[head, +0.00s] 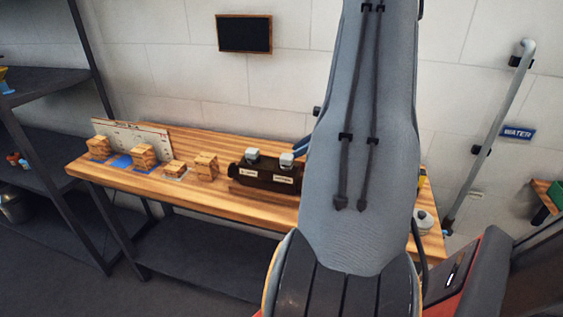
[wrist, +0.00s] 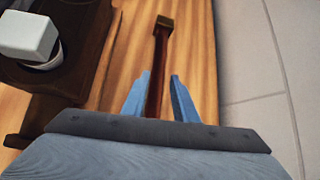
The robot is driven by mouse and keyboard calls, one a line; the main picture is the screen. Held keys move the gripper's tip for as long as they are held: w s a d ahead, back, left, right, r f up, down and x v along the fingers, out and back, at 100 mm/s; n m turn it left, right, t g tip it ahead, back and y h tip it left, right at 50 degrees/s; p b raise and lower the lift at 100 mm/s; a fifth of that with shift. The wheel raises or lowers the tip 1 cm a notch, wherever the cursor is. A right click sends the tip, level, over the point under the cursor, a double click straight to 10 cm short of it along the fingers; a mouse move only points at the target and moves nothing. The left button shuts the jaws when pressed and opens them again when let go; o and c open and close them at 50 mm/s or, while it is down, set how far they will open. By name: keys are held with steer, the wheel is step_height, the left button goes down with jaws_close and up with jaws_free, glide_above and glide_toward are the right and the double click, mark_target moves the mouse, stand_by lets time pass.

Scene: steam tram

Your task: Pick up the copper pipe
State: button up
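In the wrist view, a reddish-brown rod, which looks like the copper pipe (wrist: 158,65), lies on the wooden bench top with a darker square block at its far end. My gripper (wrist: 160,79) is open, with one blue finger on each side of the rod. A gap shows between the rod and each fingertip. I cannot tell how far above the bench the fingers are. The rod's near end is hidden behind my gripper. In the head view my arm hides the rod, and only a bit of blue finger (head: 303,146) shows.
A dark holder (head: 262,176) with two grey-white caps stands just left of my arm. Several wooden blocks (head: 144,155) and a white board (head: 130,133) are on the bench's left part. A grey wall pipe (head: 490,130) rises at the right. The bench (head: 225,197) has bare wood in front.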

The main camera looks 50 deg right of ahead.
steer(key=shift+p+x, duration=1.7)
steer(key=shift+x, duration=2.05)
steer(key=shift+s+f, duration=0.15)
steer(key=shift+s, duration=0.05)
steer(key=shift+c, duration=0.2)
jaws_close()
